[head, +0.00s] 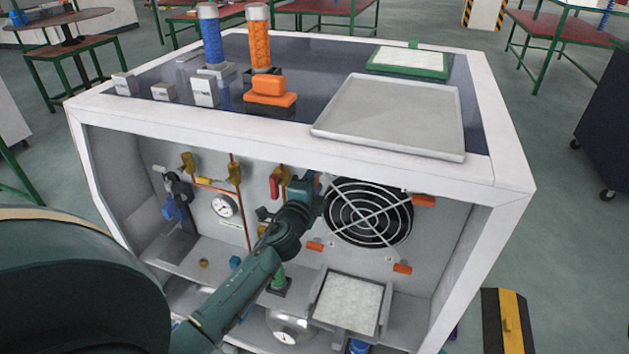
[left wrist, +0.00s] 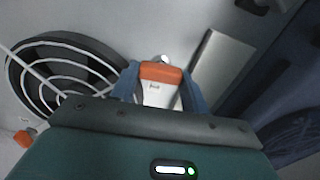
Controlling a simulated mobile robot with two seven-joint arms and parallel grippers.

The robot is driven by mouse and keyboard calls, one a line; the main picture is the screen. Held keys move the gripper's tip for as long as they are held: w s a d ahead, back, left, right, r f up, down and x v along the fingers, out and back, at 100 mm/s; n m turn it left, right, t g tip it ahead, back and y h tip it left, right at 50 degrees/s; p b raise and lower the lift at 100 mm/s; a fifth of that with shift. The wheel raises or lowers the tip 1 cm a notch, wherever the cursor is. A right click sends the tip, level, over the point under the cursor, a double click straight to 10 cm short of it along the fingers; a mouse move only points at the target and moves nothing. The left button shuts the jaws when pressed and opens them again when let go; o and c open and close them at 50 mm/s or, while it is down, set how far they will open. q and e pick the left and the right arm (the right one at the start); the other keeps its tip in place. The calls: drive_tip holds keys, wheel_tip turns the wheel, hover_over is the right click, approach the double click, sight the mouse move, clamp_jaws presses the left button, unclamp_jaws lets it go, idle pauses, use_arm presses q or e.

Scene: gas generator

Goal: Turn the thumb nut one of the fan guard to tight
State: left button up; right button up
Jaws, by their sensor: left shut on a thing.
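The fan guard (head: 369,212), a round black grille with pale cross bars, is on the back wall inside the generator. Orange thumb nuts show at its upper right (head: 424,201), lower right (head: 402,268) and lower left (head: 314,246). My left gripper (head: 316,184) is at the guard's upper left and hides what it holds in the head view. In the left wrist view, my left gripper (left wrist: 160,90) is shut on an orange thumb nut (left wrist: 160,72) with a pale marked face; the fan guard (left wrist: 65,72) is beside it. My right gripper is not in view.
A red-handled valve (head: 275,186) and a pressure gauge (head: 225,205) are left of my left gripper. A filter tray (head: 318,296) sits below the fan. The white housing frame (head: 300,150) borders the opening above my arm.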

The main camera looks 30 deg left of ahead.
use_arm(q)
drive_tip(key=shift+m, duration=0.5)
drive_tip(key=o, duration=1)
drive_tip(key=shift+s, duration=0.1)
drive_tip(key=b+v, duration=0.1)
drive_tip(key=v, duration=1.2)
drive_tip(key=shift+a+b, duration=0.1)
drive_tip(key=shift+b, duration=0.2)
drive_tip(key=shift+f, duration=0.1)
drive_tip(key=s+d+f+n+g+h, duration=0.2)
drive_tip(key=s+d+f+n, duration=0.2)
drive_tip(key=d+f, duration=0.1)
drive_tip(key=s+d+f+n+g+h, duration=0.2)
drive_tip(key=s+d+f+n+h, duration=0.1)
drive_tip(key=s+d+f+n, duration=0.1)
drive_tip(key=s+d+f+n+g+h+p, duration=0.1)
drive_tip(key=s+d+f+n+g+h, duration=0.1)
drive_tip(key=s+d+f+n, duration=0.2)
drive_tip(key=shift+s+d+f+n+g+h, duration=0.15)
drive_tip(key=shift+s+d+f, duration=0.25)
drive_tip(key=shift+d+f, duration=0.25)
drive_tip(key=shift+s+d+f+n+g+h, duration=0.1)
drive_tip(key=shift+s+d+f, duration=0.35)
drive_tip(key=shift+d, duration=0.4)
drive_tip(key=shift+s+d+f+n+g+h, duration=0.15)
drive_tip(key=shift+s+d+f, duration=0.3)
drive_tip(key=shift+d, duration=0.3)
